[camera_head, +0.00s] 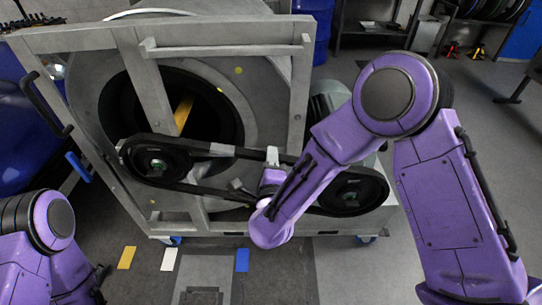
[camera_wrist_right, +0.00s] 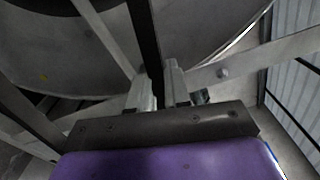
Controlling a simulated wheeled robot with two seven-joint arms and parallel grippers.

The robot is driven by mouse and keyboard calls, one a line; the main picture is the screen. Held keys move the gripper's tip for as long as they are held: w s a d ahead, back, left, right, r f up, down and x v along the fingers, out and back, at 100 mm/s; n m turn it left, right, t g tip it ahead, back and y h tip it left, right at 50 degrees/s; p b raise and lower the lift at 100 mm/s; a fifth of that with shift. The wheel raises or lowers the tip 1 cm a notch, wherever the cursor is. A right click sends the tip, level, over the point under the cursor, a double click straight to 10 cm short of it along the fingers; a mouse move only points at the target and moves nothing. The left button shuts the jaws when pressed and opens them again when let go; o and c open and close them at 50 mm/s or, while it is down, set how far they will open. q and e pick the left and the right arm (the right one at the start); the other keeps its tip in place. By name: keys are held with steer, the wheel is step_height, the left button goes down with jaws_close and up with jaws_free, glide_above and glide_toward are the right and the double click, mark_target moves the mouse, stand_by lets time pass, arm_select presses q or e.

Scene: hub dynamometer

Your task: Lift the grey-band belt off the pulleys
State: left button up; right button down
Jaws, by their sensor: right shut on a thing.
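The black belt (camera_head: 185,187) with a grey band (camera_head: 222,150) loops around the left pulley (camera_head: 155,161) and the right pulley (camera_head: 350,190) on the front of the machine. The band lies on the upper run, left of my right gripper (camera_head: 272,156). That gripper is shut on the upper run between the pulleys. In the right wrist view the dark belt (camera_wrist_right: 143,35) passes between the two pale fingers of the gripper (camera_wrist_right: 161,90). My right forearm hides part of the lower run and the left side of the right pulley. My left gripper is out of view; only its arm shows at lower left.
The grey machine frame (camera_head: 222,50) surrounds a large round opening behind the belt. A grey bar (camera_head: 242,187) sticks out between the belt runs. Yellow (camera_head: 127,257), white (camera_head: 169,259) and blue (camera_head: 242,260) floor markers lie in front. Floor on the right is mostly clear.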

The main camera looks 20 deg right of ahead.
steer(key=shift+s+a, duration=0.1)
steer(key=shift+s, duration=0.3)
steer(key=shift+s, duration=0.1)
steer(key=shift+v, duration=0.8)
steer(key=shift+s+a, duration=0.1)
steer(key=shift+v, duration=0.8)
steer(key=p+v, duration=0.1)
steer(key=v, duration=0.9)
steer(key=shift+s+r, duration=0.25)
steer(key=shift+r, duration=0.1)
